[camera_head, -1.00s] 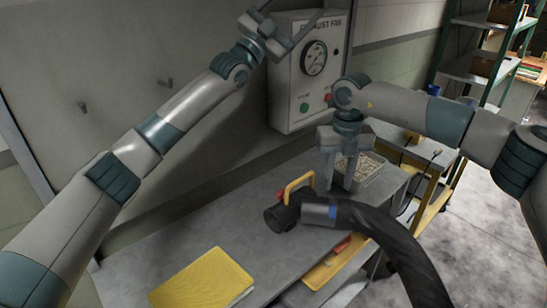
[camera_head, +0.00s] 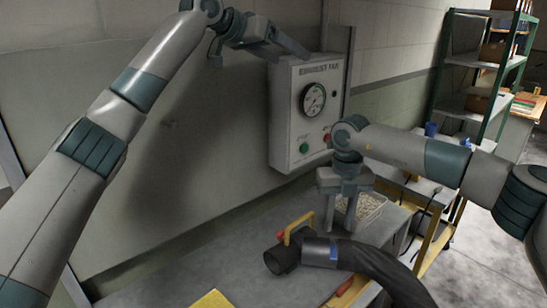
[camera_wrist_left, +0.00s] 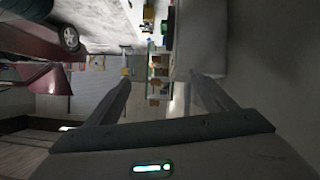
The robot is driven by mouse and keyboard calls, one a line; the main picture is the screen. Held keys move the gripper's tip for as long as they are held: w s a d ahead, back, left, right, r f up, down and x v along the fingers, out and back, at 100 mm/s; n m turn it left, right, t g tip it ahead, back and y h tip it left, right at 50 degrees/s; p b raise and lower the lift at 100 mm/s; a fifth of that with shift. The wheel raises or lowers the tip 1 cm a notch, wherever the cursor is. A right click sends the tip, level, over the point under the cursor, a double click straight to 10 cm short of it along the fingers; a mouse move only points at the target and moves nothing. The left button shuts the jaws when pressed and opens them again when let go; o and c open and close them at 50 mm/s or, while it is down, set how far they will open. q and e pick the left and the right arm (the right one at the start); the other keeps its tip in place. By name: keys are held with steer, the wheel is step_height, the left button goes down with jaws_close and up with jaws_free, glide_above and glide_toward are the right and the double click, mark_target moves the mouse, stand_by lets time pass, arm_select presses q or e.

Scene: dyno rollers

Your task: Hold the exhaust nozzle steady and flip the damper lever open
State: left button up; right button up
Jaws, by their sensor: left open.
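The exhaust nozzle (camera_head: 282,259) is a dark, wide-mouthed tube end lying on the grey bench, joined to a black hose (camera_head: 370,262) with a blue band. The damper lever (camera_head: 297,227) is a yellow handle standing up on the nozzle. My right gripper (camera_head: 340,232) points down with its fingers apart, just behind or above the hose; the hose hides whether the tips touch it. My left gripper (camera_head: 260,56) is open and empty, high by the wall in front of the exhaust fan box, well away from the nozzle. Its spread fingers (camera_wrist_left: 165,85) show in the left wrist view.
The exhaust fan box (camera_head: 308,110) with a gauge and buttons hangs on the wall. A bin of pale pellets (camera_head: 366,208) stands behind my right gripper. A yellow book (camera_head: 212,299) lies at the bench front. Bare bench lies left of the nozzle.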

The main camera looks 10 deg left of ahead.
arm_select(q)
steer(key=s+f+g+y, duration=0.2)
steer(key=s+f+g, duration=0.1)
steer(key=f, duration=0.7)
steer(key=s+f+g+y, duration=0.2)
steer(key=s+f, duration=0.1)
steer(key=f, duration=0.8)
steer(key=m+g+y, duration=0.1)
steer(key=g+y, duration=0.3)
steer(key=y, duration=0.1)
glide_above(273, 254)
step_height(273, 254, down, 17)
steer(key=shift+r, duration=0.15)
step_height(273, 254, down, 17)
steer(key=shift+f, duration=0.2)
